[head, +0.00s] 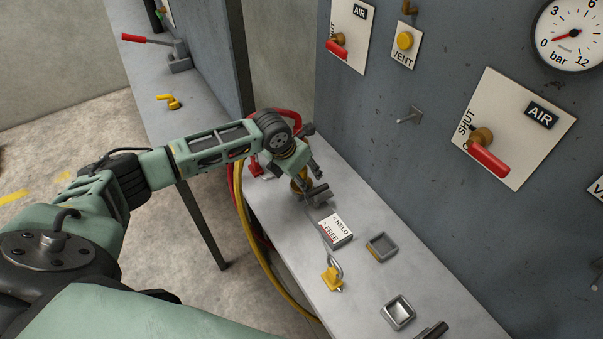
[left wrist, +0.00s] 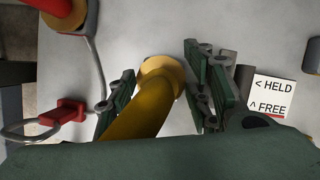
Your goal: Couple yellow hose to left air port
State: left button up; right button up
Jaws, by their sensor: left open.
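The yellow hose (left wrist: 150,108) ends in a round brass fitting (left wrist: 160,72), standing at the bench in the left wrist view. My left gripper (left wrist: 161,95) is open, with one finger on each side of the hose; I cannot tell whether they touch it. In the head view my left gripper (head: 316,184) is low over the far left part of the bench and partly hides the brass end (head: 299,184). The hose (head: 239,205) hangs over the bench edge. The left AIR panel (head: 350,50) has a red-handled valve (head: 338,45); I cannot make out its port.
A HELD/FREE card (head: 337,230) lies beside the gripper. A red hose end (left wrist: 62,8) stands close by. A peg (head: 409,116) sticks out of the wall.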

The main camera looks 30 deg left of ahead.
pick_arm(q)
jog(key=v, duration=1.2)
